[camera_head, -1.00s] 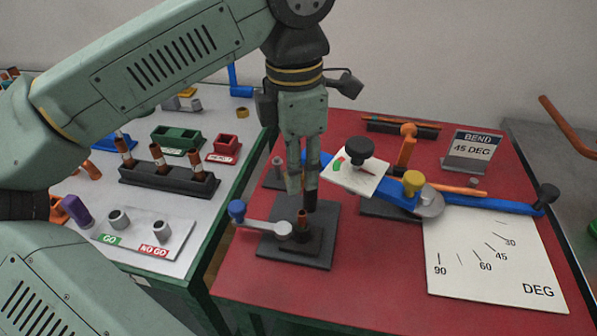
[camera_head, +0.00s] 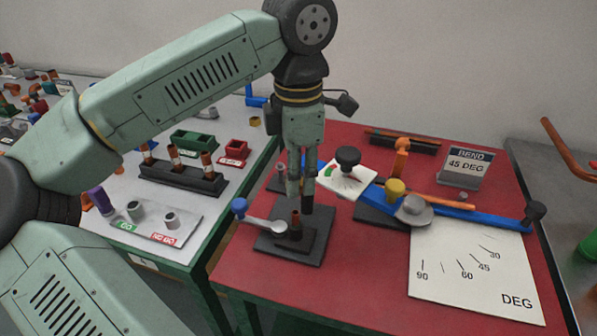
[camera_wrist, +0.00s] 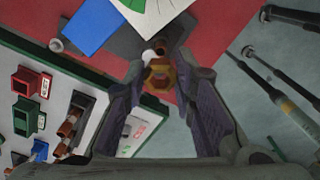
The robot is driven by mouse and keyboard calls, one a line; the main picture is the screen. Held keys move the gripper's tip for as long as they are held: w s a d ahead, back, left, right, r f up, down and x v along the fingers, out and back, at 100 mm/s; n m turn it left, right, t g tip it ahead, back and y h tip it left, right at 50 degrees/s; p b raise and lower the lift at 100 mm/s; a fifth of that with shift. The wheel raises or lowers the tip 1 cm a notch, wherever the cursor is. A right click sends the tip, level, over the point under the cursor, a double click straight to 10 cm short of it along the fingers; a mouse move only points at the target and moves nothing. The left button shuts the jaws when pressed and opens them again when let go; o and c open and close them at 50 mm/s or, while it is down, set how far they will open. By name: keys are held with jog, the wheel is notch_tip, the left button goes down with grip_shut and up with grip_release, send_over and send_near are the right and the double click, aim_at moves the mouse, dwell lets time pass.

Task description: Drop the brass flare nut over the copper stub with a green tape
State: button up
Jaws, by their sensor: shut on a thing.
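My gripper (camera_head: 301,200) points down over the black clamp block on the red table. In the wrist view my gripper (camera_wrist: 160,88) is shut on the brass flare nut (camera_wrist: 159,75), a hexagonal ring between its fingertips. The nut is not clear in the head view. A copper stub (camera_head: 295,219) stands upright in the block, just below and slightly left of the fingertips. Three more copper stubs, including the middle one (camera_head: 174,158), stand in a black rack (camera_head: 180,180) on the left table. I cannot make out green tape on any stub.
A lever with a blue knob (camera_head: 240,206) sticks out left of the clamp block (camera_head: 283,251). A blue bender with a black knob (camera_head: 347,156) and a white degree plate (camera_head: 470,275) lie to the right. Green (camera_head: 193,142) and red (camera_head: 234,151) bins stand behind the rack.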

aim_at(298, 212)
jog(key=shift+f, duration=0.15)
jog(key=shift+f+b, duration=2.15)
jog(key=shift+f, duration=0.1)
jog(key=shift+f+b, duration=0.15)
jog(key=shift+b, duration=0.15)
jog(key=shift+f+b, duration=1.1)
jog(key=shift+f, duration=0.15)
jog(key=o, duration=0.8)
jog(key=shift+o, duration=0.2)
notch_tip(298, 212, up, 12)
